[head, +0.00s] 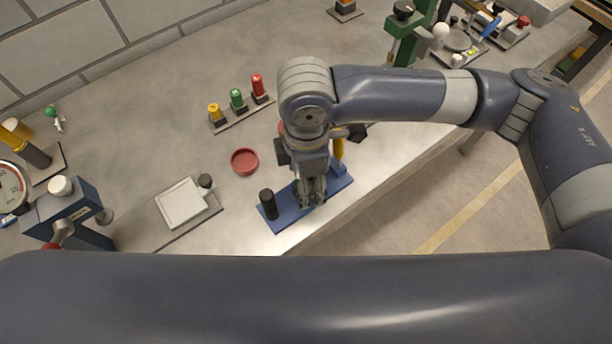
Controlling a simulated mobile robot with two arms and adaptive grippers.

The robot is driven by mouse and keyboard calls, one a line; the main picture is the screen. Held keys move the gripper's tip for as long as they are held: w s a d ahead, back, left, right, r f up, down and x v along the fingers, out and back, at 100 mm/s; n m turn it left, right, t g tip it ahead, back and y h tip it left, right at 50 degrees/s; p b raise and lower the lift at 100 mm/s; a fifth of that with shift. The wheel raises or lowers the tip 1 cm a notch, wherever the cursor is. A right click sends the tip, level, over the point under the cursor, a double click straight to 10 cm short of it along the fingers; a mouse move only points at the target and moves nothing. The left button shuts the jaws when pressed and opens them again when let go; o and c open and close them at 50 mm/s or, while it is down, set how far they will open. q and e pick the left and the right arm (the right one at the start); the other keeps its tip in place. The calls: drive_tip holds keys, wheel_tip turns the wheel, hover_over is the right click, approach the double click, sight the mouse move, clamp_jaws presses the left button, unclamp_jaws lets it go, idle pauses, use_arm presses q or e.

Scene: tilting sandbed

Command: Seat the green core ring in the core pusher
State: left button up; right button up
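A small green piece (237,98) stands upright on a grey rack (242,114), between a yellow piece and a red piece. It may be the green core ring; its shape is too small to tell. A blue base (284,218) lies near the table's front edge, with a black cylinder (268,203) at its left end and a yellow upright part (338,148) near its right end. I cannot tell whether this is the core pusher. My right gripper (312,196) points down over the middle of the blue base and hides part of it. Its finger gap is unclear. My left gripper is out of view.
A red dish (244,161) lies left of my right gripper. A white square plate (182,203) sits further left, near a blue device (72,217) and a dial gauge (12,188). A green stand (408,40) is at the back right. The table between rack and dish is clear.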

wheel_tip(320, 180, up, 12)
drive_tip(key=shift+f, duration=0.25)
idle(0.5)
